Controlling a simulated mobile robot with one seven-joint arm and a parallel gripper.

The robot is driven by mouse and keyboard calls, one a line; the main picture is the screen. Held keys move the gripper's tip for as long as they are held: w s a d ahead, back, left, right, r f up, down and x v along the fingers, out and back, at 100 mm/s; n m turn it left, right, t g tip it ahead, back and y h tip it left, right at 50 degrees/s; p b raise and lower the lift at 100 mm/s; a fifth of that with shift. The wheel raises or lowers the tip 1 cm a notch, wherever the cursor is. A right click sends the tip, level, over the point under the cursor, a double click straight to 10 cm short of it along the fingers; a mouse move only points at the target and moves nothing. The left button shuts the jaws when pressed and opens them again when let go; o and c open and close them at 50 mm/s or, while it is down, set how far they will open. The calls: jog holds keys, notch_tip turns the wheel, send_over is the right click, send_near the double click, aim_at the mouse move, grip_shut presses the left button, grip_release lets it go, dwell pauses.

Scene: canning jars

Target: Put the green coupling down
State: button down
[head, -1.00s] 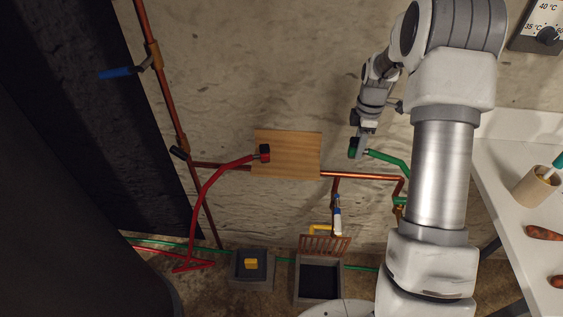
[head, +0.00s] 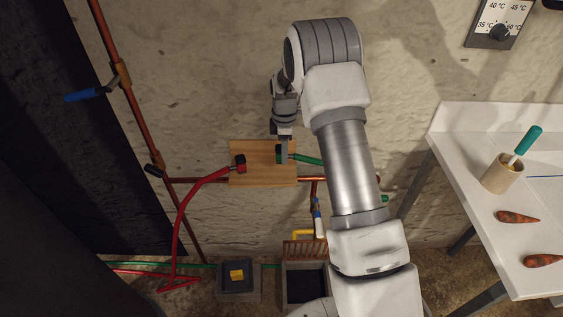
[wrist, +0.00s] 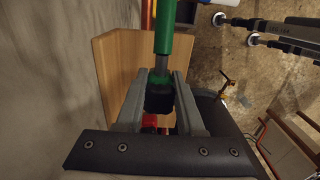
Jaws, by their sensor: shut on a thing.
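My gripper (head: 283,152) is shut on the green coupling (head: 279,154) at the end of the green hose (head: 308,160). In the wrist view the coupling (wrist: 161,80) sits between the two grey fingers, with a dark end towards the palm and the green hose (wrist: 164,28) leading away. The gripper holds it in front of the right part of the wooden board (head: 262,177). I cannot tell whether the coupling touches the board. My arm hides part of the green hose in the head view.
A red hose (head: 187,198) ends in a dark red coupling (head: 240,163) at the board's left part, close to my gripper. Copper pipes (head: 205,181) run along the wall. Below are a grey box with a yellow block (head: 236,274) and an open bin (head: 303,285). A white table (head: 465,170) stands right.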

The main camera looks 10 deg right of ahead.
jog(key=shift+w+a+f, duration=0.15)
jog(key=shift+a+f, duration=0.2)
jog(key=shift+f, duration=0.1)
jog(key=shift+f+b, duration=0.4)
jog(key=shift+f, duration=1.75)
jog(key=c, duration=0.5)
grip_release()
